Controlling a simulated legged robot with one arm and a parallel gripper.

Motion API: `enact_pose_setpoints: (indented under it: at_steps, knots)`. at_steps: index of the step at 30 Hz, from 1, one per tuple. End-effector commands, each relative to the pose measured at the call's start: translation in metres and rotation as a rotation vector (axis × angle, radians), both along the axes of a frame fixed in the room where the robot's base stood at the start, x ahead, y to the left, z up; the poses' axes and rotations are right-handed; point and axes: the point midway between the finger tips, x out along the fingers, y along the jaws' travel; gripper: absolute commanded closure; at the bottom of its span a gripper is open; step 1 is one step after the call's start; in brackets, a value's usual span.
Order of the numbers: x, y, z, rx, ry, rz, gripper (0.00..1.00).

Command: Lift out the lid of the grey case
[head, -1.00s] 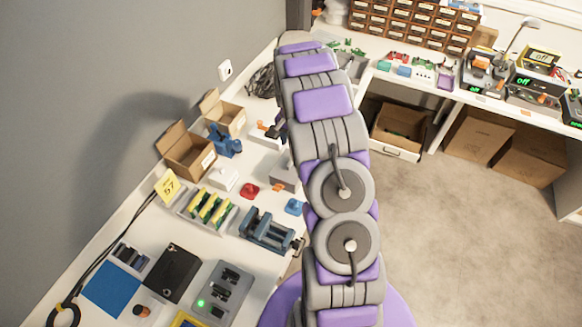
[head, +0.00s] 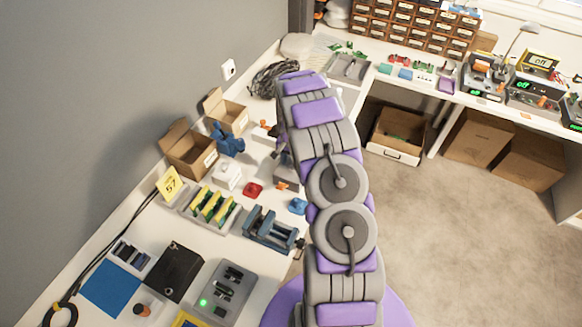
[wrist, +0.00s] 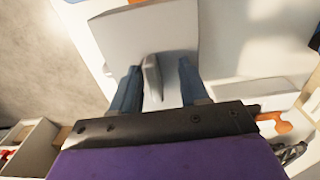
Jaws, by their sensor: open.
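The grey case (head: 284,171) stands on the left bench, largely hidden by my arm in the head view. In the wrist view a pale grey flat surface, apparently its lid (wrist: 125,32), lies below my gripper (wrist: 158,78). A thin grey upright tab (wrist: 152,78) rises from the lid between the two blue-grey fingers. My gripper is open, with one finger on each side of the tab and visible gaps to both. Whether the fingertips touch the lid cannot be told. The fingertips are hidden behind my arm in the head view.
Open cartons (head: 190,152) stand by the wall. An orange part (wrist: 275,122) shows at the right in the wrist view.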

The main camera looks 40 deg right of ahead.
Motion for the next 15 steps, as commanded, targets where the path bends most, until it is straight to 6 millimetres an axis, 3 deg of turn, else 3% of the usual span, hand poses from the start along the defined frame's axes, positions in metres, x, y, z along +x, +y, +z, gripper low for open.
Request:
enact_pose_setpoints:
  at_steps: [3,15]
  knots:
    - [-0.0004,-0.0041,-0.0009,0.004,0.0,-0.002,0.57]
    - [-0.001,0.0027,0.0002,-0.003,0.003,-0.001,0.96]
